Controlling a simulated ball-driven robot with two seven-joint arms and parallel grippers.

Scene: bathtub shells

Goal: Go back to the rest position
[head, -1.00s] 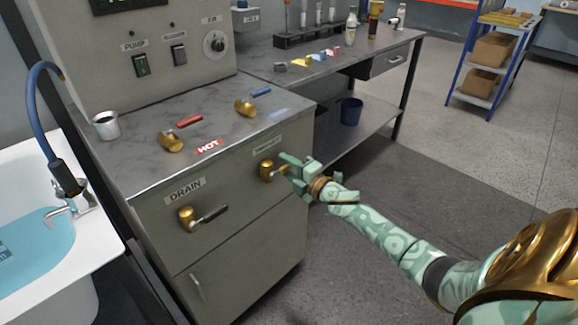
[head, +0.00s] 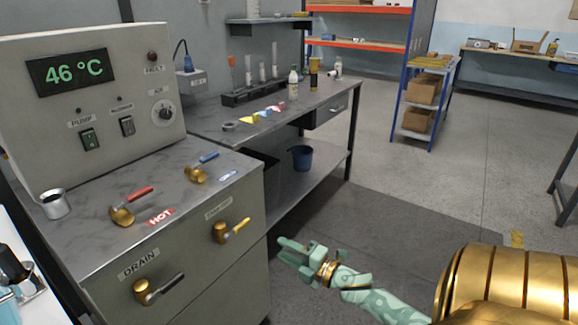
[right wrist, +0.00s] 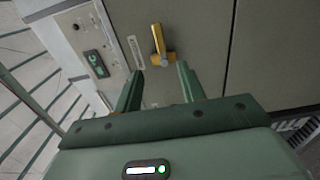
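My right gripper (head: 290,250) is in front of the cabinet's right side, below and to the right of the yellow-handled brass valve (head: 228,231). It is apart from the valve. In the right wrist view my right gripper (right wrist: 158,72) has its two fingers spread with nothing held between them. The valve with its yellow handle (right wrist: 159,42) shows beyond the fingertips. My left gripper is not in view.
The control cabinet (head: 200,275) carries a drain lever (head: 158,288), a red-handled valve (head: 130,207) and a blue-handled valve (head: 200,168). A metal cup (head: 55,204) stands on top. A workbench (head: 215,122) adjoins it. The floor (head: 450,190) to the right is clear.

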